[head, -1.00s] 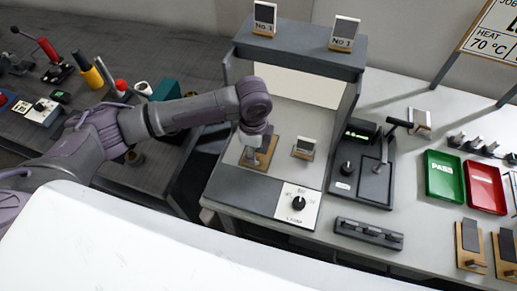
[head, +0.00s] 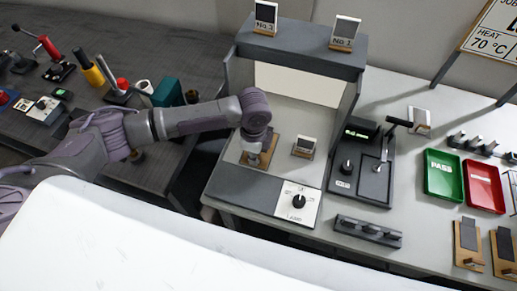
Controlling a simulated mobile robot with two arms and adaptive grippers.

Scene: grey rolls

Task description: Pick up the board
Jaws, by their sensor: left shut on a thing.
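A small wooden board (head: 267,156) with a brown-tan base is inside the lamp booth (head: 300,60), at the left of its pale floor. My left gripper (head: 252,145) reaches down into the booth from the left and is shut on the board. The wrist and fingers cover much of the board, so I cannot tell whether it is clear of the floor. Two similar boards, each with a dark grey strip, lie at the lower right: one board (head: 468,245) and another board (head: 505,252). My right gripper is not in view.
A small stand (head: 304,147) is beside the held board in the booth. The booth's side walls and top shelf bound the arm closely. A lamp dial (head: 298,201) is in front. A dark device (head: 362,165), a green tray (head: 443,174) and a red tray (head: 484,187) are to the right.

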